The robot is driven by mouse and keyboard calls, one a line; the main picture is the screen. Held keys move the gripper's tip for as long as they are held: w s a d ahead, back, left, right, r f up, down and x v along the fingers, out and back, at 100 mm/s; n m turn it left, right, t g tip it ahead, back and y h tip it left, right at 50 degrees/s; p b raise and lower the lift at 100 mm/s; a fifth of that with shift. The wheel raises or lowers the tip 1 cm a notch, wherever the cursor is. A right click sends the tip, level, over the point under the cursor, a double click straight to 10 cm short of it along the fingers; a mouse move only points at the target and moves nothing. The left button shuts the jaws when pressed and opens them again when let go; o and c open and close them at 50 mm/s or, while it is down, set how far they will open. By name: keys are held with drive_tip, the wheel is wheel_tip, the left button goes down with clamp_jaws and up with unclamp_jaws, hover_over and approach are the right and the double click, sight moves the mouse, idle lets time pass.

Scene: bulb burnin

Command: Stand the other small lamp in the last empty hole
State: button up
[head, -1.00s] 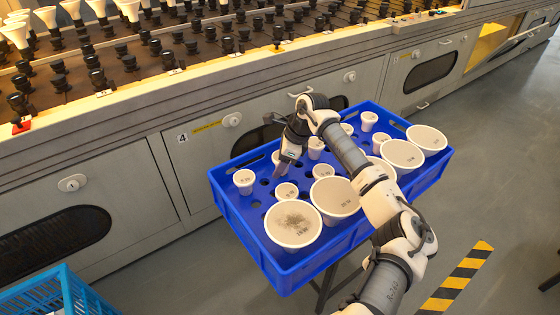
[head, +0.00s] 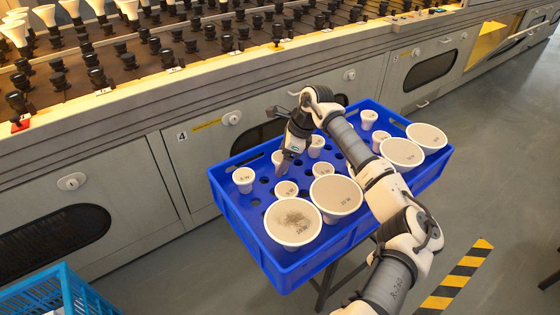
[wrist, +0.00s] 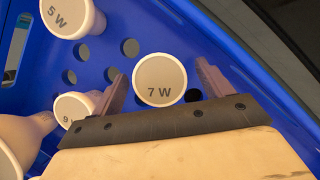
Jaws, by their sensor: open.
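In the wrist view a small white lamp marked 7 W (wrist: 160,80) lies between the two fingers of my gripper (wrist: 164,86). The fingers are open, with a gap showing on each side of the lamp. In the head view my gripper (head: 284,172) points down into the blue crate (head: 232,212), among small lamps near its left half. A small lamp (head: 286,190) is just in front of the fingertips and another (head: 277,157) is partly behind them. A 5 W lamp (wrist: 72,14) and a 9 W lamp (wrist: 75,108) stand left in the wrist view. A dark hole (wrist: 194,95) shows beside the 7 W lamp.
Large lamps (head: 293,222) fill the crate's front side, and my arm crosses above its right half. Bare holes (wrist: 130,47) show between the small lamps. A grey cabinet (head: 110,185) with socket rows stands behind. A light blue basket (head: 70,292) is at lower left.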

drive_tip(key=p+v, duration=0.1)
drive_tip(key=v, duration=1)
drive_tip(key=shift+r, duration=0.25)
